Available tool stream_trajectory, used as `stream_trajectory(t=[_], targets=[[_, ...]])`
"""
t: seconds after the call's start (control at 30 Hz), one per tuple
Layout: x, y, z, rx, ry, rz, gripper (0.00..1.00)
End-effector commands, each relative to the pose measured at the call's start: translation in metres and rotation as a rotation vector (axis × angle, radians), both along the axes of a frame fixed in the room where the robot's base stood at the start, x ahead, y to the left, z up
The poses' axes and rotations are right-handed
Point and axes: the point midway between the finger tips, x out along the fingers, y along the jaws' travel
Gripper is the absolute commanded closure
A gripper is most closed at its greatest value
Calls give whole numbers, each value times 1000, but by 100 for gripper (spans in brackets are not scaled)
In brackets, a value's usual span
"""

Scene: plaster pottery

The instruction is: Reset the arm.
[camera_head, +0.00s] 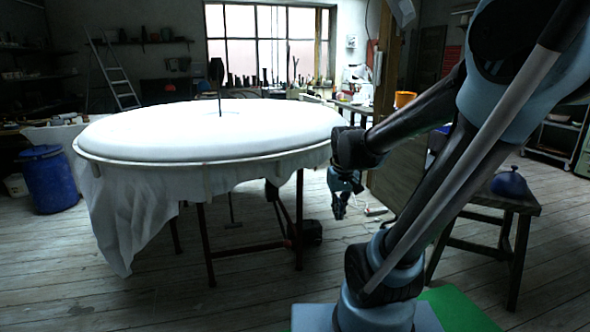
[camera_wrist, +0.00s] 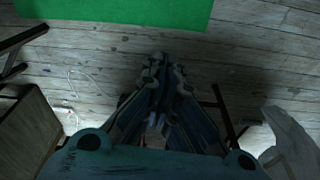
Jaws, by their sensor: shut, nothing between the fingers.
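My gripper (camera_head: 340,208) hangs low in the head view, pointing down, to the right of the big round white table (camera_head: 130,160) and clear of it. In the wrist view my gripper (camera_wrist: 158,60) shows with its two fingers together and nothing between them. Below it is the grey plank floor (camera_wrist: 110,60). My arm reaches from the right side of the head view and bends down to the gripper. The gripper touches nothing that I can see.
White cloth (camera_head: 135,215) drapes from the round table, which stands on dark legs. A wooden bench (camera_head: 490,205) bears a blue lump (camera_head: 509,183) at right. A blue barrel (camera_head: 49,180) stands at left. A green patch (camera_wrist: 120,12) lies on the floor. The front floor is open.

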Motion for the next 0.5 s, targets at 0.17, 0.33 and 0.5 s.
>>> stream_trajectory(t=[0.17, 0.33, 0.5], targets=[[-34, -18, -3, 0, -9, -33, 100], [-64, -31, -10, 0, -19, -62, 100], [-91, -42, -21, -1, -29, -92, 100]])
